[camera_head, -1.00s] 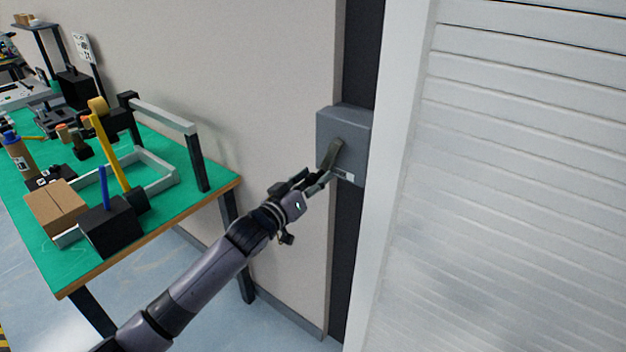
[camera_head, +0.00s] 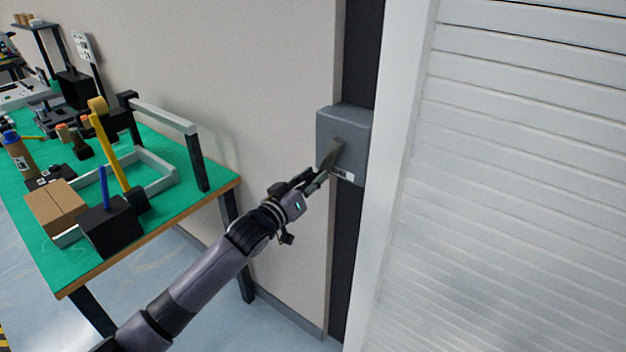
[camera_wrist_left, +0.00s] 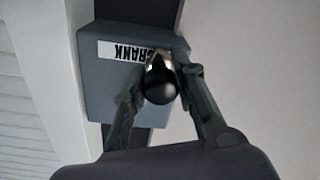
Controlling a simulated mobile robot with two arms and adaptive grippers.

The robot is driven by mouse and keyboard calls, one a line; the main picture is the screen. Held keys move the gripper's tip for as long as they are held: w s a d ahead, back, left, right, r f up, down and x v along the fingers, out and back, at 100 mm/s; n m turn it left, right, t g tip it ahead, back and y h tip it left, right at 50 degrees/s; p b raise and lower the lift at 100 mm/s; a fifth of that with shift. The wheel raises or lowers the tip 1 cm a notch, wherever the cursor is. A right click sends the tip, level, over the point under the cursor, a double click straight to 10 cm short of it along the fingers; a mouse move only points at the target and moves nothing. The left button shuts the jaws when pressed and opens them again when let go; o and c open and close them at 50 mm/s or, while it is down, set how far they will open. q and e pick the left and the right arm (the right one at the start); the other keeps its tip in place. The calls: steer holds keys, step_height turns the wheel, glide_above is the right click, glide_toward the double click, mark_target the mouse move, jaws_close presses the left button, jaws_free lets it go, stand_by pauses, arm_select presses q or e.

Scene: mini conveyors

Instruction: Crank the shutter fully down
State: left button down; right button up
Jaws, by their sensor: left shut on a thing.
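The white slatted shutter (camera_head: 520,180) fills the right of the head view; its bottom edge is out of view. A grey crank box (camera_head: 345,125) is mounted on a dark post left of the shutter frame. Its short crank arm (camera_head: 337,150) slants down and left from the hub. My left gripper (camera_head: 322,180) is at the lower end of the crank arm. In the left wrist view, the gripper (camera_wrist_left: 155,95) is shut on the round black crank knob (camera_wrist_left: 161,85), and the box (camera_wrist_left: 105,85) carries a CRANK label. My right gripper is not in view.
A green-topped workbench (camera_head: 150,235) stands at the left with a cardboard box (camera_head: 55,205), a black block (camera_head: 110,228) and yellow and grey fixtures. Plain wall (camera_head: 260,80) lies between the bench and the crank box.

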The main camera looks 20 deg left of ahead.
arm_select(q)
steer(key=shift+d, duration=0.1)
steer(key=s+d+n+p, duration=0.2)
steer(key=d+n+p, duration=0.3)
steer(key=n+p, duration=0.2)
steer(key=shift+d+n+p, duration=0.35)
steer(key=shift+d+n, duration=0.05)
steer(key=shift+n, duration=0.4)
steer(key=shift+s+r, duration=0.1)
steer(key=c, duration=1.3)
jaws_free()
